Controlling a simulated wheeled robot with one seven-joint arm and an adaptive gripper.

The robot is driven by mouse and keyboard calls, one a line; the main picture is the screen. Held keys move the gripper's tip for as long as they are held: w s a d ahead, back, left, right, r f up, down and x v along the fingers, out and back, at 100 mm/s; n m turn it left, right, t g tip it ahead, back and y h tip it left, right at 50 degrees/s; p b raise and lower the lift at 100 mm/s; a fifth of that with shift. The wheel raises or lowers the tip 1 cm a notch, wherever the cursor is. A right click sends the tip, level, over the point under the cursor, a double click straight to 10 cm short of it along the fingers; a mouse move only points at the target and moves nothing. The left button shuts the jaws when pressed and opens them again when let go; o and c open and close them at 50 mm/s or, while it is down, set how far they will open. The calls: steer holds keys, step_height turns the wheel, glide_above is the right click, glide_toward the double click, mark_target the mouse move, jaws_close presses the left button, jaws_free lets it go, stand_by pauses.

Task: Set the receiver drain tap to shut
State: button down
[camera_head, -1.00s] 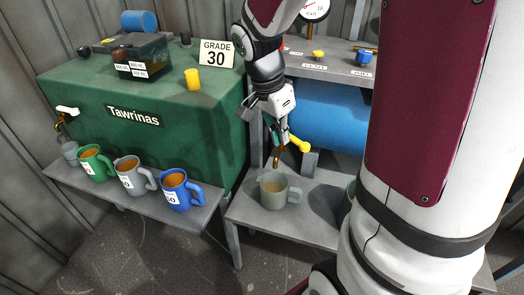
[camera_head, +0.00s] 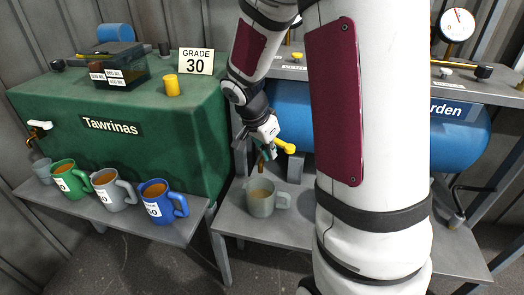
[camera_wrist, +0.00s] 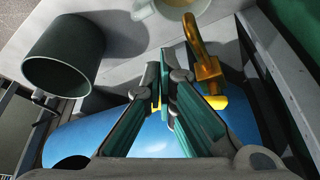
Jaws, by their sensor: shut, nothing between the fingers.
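The receiver is a blue tank (camera_head: 460,133) lying under a grey shelf. Its drain tap has a brass spout (camera_wrist: 204,62) and a yellow lever (camera_head: 285,146), which points to the right in the head view. The lever also shows beside and behind my fingers in the wrist view (camera_wrist: 216,102). My gripper (camera_wrist: 165,72) is shut and empty, its fingertips close to the tap; I cannot tell if they touch the lever. A grey-green mug (camera_head: 261,203) with brown liquid stands below the spout. My gripper partly hides the tap in the head view.
A green tank (camera_head: 115,155) stands left, with its own white-handled tap (camera_head: 40,126) and green, grey and blue mugs on a shelf before it. A dark green cylindrical vessel (camera_wrist: 65,58) stands near the tap. A pressure gauge (camera_head: 456,25) is at upper right.

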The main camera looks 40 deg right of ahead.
mark_target(289, 145)
steer(key=shift+w+d, duration=0.2)
steer(key=shift+d, duration=0.8)
steer(key=shift+s+d+n+t, duration=0.3)
steer(key=shift+d+n, duration=0.25)
steer(key=shift+n, duration=0.25)
steer(key=shift+s+d+n+t, duration=0.1)
steer(key=shift+d+n+t, duration=0.2)
steer(key=shift+d+n, duration=0.5)
steer(key=shift+d+b, duration=0.4)
steer(key=shift+d, duration=0.6)
